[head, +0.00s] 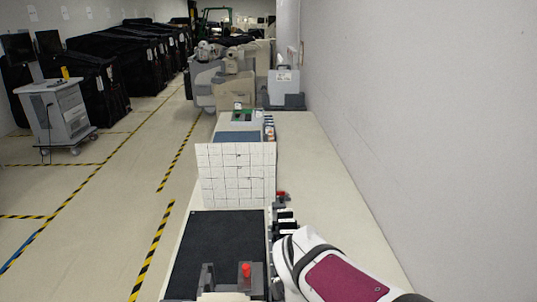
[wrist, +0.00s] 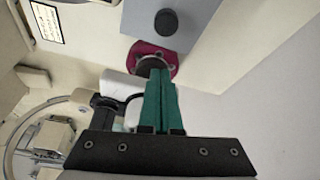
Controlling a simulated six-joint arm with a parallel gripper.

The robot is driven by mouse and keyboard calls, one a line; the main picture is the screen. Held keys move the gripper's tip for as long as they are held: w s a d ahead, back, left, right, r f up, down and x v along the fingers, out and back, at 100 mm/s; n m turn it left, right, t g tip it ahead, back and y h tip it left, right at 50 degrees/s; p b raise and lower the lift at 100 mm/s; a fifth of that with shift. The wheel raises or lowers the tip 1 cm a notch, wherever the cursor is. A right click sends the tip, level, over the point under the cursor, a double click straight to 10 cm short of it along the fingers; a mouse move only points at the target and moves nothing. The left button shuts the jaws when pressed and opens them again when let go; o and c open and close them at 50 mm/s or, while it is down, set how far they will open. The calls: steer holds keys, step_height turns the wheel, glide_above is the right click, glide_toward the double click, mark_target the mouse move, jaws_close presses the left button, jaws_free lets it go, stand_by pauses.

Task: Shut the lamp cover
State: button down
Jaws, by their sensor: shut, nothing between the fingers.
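A white panel with a square grid (head: 237,174) stands upright across the table in the head view, at the far end of a dark flat surface (head: 216,252). It looks like the raised lamp cover, but I cannot be sure. My gripper (wrist: 158,75) shows in the wrist view with its green fingers together and nothing between them. The fingertips point toward a magenta round part (wrist: 168,58) below a grey-blue block (wrist: 185,22) with a black knob (wrist: 166,22); contact cannot be told. The fingers are not clear in the head view. The panel is not recognisable in the wrist view.
A red knob (head: 246,270) stands at the near edge of the dark surface. Black and white parts (head: 284,220) line its right side. Another device (head: 240,126) sits behind the panel. A wall (head: 400,120) bounds the right; bare tabletop (head: 315,165) lies beside it.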

steer(key=w, duration=0.2)
steer(key=w+a, duration=0.1)
steer(key=w, duration=0.1)
steer(key=shift+r, duration=0.15)
steer(key=w, duration=0.9)
steer(key=shift+w, duration=0.1)
